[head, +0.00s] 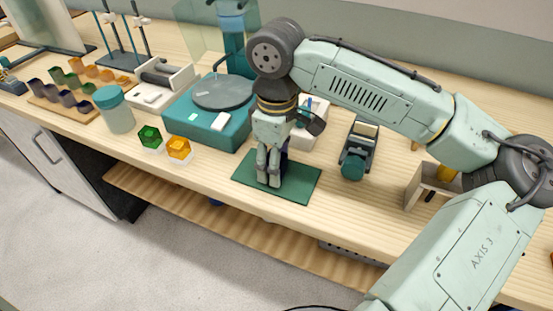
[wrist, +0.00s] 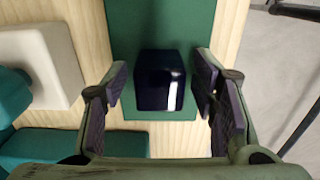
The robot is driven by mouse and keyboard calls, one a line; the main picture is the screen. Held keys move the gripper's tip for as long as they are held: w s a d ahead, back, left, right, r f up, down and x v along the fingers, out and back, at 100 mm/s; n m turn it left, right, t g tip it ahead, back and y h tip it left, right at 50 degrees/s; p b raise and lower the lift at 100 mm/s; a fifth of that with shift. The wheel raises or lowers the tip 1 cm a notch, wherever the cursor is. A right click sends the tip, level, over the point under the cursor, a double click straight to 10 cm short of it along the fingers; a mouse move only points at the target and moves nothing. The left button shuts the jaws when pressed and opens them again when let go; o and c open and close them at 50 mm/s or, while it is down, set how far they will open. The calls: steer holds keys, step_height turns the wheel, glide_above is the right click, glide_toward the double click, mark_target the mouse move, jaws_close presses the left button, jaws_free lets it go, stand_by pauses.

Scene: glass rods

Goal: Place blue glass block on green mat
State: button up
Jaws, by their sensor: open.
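The dark blue glass block (wrist: 158,84) is within the outline of the green mat (wrist: 192,22), near one short edge of it, in the wrist view. It looks upright and seems to rest on the mat. My gripper (wrist: 163,70) is open, with one finger on each side of the block and a visible gap on both sides. In the head view my gripper (head: 268,182) points down low over the green mat (head: 305,185), and its fingers largely hide the block.
A green glass block (head: 149,137) and an amber one (head: 178,148) sit on small white pads to the left. A teal device with a round plate (head: 222,92) stands behind the mat. A dark clamp-like tool (head: 357,150) lies to the right. The bench's front edge is close to the mat.

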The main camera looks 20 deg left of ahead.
steer(key=shift+r, duration=0.1)
step_height(320, 180, up, 12)
steer(key=b, duration=0.1)
steer(key=shift+r, duration=0.15)
